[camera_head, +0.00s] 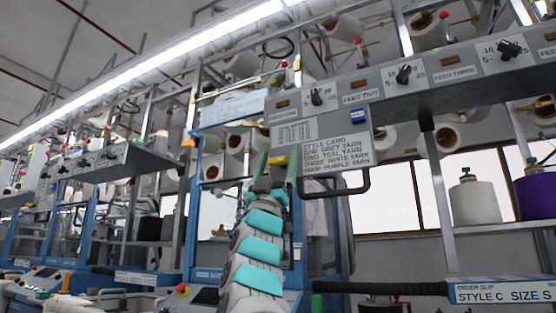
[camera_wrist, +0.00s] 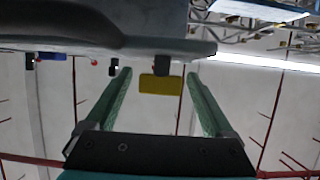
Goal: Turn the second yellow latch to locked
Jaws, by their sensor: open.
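A yellow latch (camera_wrist: 160,84) hangs on a dark stem below a grey panel edge in the wrist view. It lies between the two green fingers of my gripper (camera_wrist: 158,76), with a gap on each side. In the head view my gripper (camera_head: 277,165) points up at the left end of the feed rail, by the style card. A small yellow piece (camera_head: 277,160) shows between its fingers there, seemingly the same latch. The gripper is open and holds nothing. I cannot tell the latch's locked or unlocked side, nor which latch in the row it is.
The grey feed rail (camera_head: 440,85) with black dials runs above right. The style card (camera_head: 322,146) and a black handle (camera_head: 350,185) are close right of my gripper. A blue machine frame (camera_head: 191,225) stands left. Cones (camera_head: 475,200) sit on a shelf at right.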

